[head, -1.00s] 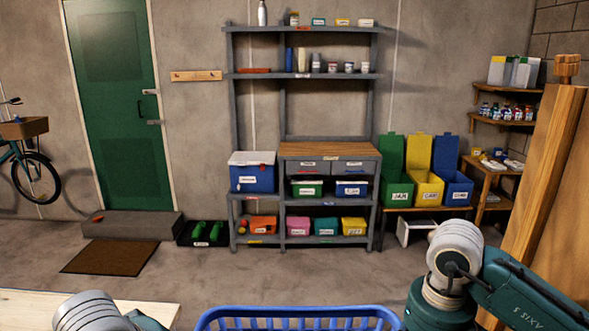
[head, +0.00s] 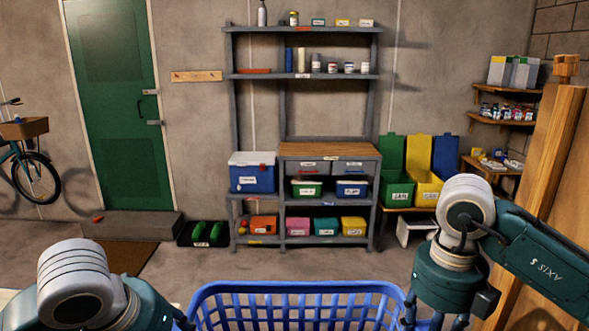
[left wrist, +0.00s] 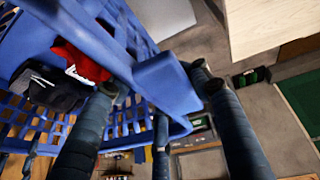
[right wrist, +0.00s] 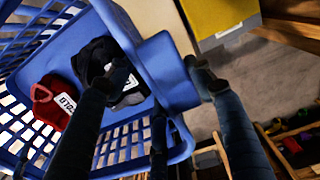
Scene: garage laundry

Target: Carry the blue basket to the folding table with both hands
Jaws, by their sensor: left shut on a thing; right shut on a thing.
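The blue basket (head: 297,288) is at the bottom centre of the head view, between my two arms, its lower part cut off. My left gripper (left wrist: 203,80) is shut on the basket's rim at a thick tab in the left wrist view. My right gripper (right wrist: 203,75) is shut on a matching tab in the right wrist view. Red cloth (left wrist: 80,62) and black cloth (right wrist: 112,72) with white labels lie inside. A pale tabletop (head: 8,296), possibly the folding table, shows at the lower left, mostly hidden by my left arm.
A grey shelf unit (head: 306,76) with a blue cooler (head: 252,175) stands against the back wall. Coloured bins (head: 397,188) stand to its right. A tall wooden post (head: 545,170) is close on the right, behind my right arm. Floor (head: 300,266) before the shelf is clear.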

